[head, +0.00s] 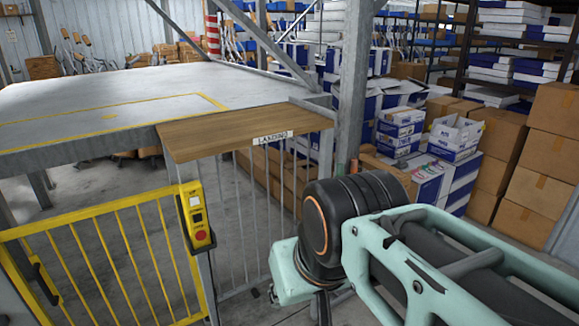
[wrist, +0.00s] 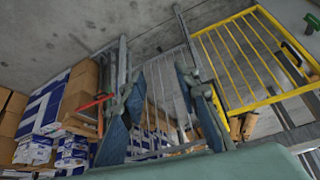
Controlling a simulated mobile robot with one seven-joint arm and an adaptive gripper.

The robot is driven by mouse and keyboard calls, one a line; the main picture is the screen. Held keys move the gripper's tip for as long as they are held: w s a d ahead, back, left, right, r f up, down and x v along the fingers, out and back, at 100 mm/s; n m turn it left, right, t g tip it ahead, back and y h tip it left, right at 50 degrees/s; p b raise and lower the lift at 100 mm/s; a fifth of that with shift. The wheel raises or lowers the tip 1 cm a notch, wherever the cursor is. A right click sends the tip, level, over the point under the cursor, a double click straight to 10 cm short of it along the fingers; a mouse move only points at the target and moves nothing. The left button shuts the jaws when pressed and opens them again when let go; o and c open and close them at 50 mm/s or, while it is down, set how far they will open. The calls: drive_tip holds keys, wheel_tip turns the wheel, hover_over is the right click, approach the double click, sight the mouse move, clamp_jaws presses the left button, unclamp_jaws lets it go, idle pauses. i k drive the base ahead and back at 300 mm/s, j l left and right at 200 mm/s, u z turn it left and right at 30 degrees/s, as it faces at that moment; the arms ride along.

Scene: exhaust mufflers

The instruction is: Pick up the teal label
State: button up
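I cannot make out a teal label for certain in either view. In the head view a small green item (head: 354,167) shows just above my arm, by the grey post, too small to identify. My gripper (wrist: 160,95) shows in the wrist view with its two bluish fingers spread apart and nothing seen between them. In the head view my gripper cannot be made out; my arm's black joint and pale green links fill the lower right.
A wooden board (head: 235,133) marked LANDING lies at the corner of a grey platform (head: 90,95). A yellow gate (head: 105,260) with a control box (head: 196,217) and grey railings stand below it. Cardboard boxes (head: 545,150) and shelving fill the right side.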

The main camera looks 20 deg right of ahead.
sight(425, 168)
drive_tip(key=l+z, duration=0.1)
drive_tip(key=z, duration=1.1)
drive_tip(key=i+l+z, duration=0.1)
drive_tip(key=i+z, duration=0.25)
drive_tip(key=i, duration=2.5)
